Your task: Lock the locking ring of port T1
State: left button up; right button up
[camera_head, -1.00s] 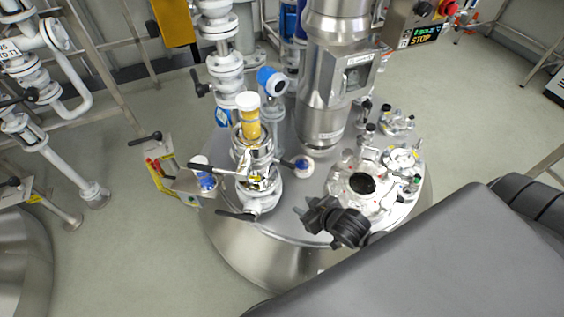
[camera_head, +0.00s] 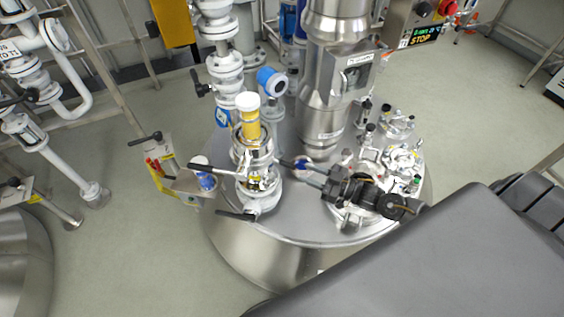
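Port T1 appears to be the stacked metal fitting (camera_head: 256,165) on the left of the vessel lid, with a yellow container (camera_head: 250,127) with a white cap standing upright in it. I cannot read its label. Its locking ring (camera_head: 258,182) has a dark-tipped lever reaching left (camera_head: 207,168) and another dark handle (camera_head: 287,163) on the right. My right gripper (camera_head: 309,176) is to the right of the port, fingers pointing left toward that handle. The fingers look apart and hold nothing visible; contact cannot be told. My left gripper is not in view.
A thick steel column (camera_head: 325,100) rises behind the port. A small blue-capped fitting (camera_head: 205,178) sits to the left. A clamped port (camera_head: 352,216) lies partly hidden under my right gripper. White valve piping (camera_head: 222,65) stands behind. The lid's front (camera_head: 285,226) is bare.

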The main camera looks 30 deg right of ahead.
send_near(271, 158)
jog(key=p+x, duration=0.1)
jog(key=x, duration=0.4)
jog(key=shift+d+f, duration=0.1)
jog(key=shift+f, duration=0.1)
jog(key=shift+w+a, duration=0.4)
jog(key=shift+w, duration=0.15)
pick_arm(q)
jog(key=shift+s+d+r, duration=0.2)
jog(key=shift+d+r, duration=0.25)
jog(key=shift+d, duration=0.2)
pick_arm(e)
jog(key=shift+c, duration=0.4)
